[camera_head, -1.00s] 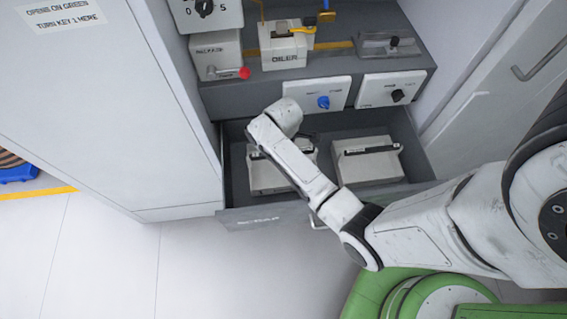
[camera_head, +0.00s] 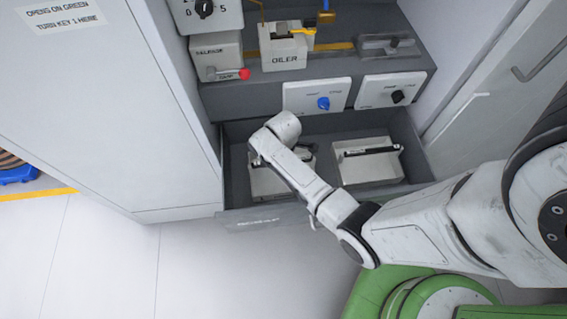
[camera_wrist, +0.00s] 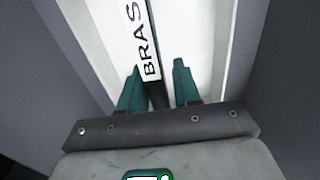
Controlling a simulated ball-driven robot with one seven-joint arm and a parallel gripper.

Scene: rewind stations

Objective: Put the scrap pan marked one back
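Two pale scrap pans sit in the open drawer (camera_head: 233,172): the left pan (camera_head: 262,184) and the right pan (camera_head: 368,168), each with a dark bar handle on top. My arm's end is over the left pan and hides part of it. In the wrist view my gripper (camera_wrist: 158,72) is open, its two teal fingers on either side of a dark handle bar (camera_wrist: 157,98), with a gap showing to the right finger. A label reading "BRAS", cut off by the frame, lies along the bar over the pale pan (camera_wrist: 208,40). No mark "one" is legible.
Above the drawer are a panel with a blue knob (camera_head: 317,96), a panel with a black knob (camera_head: 391,90), an oiler (camera_head: 283,52) and a red-knobbed box (camera_head: 217,58). A white cabinet (camera_head: 110,120) stands left. Floor in front is clear.

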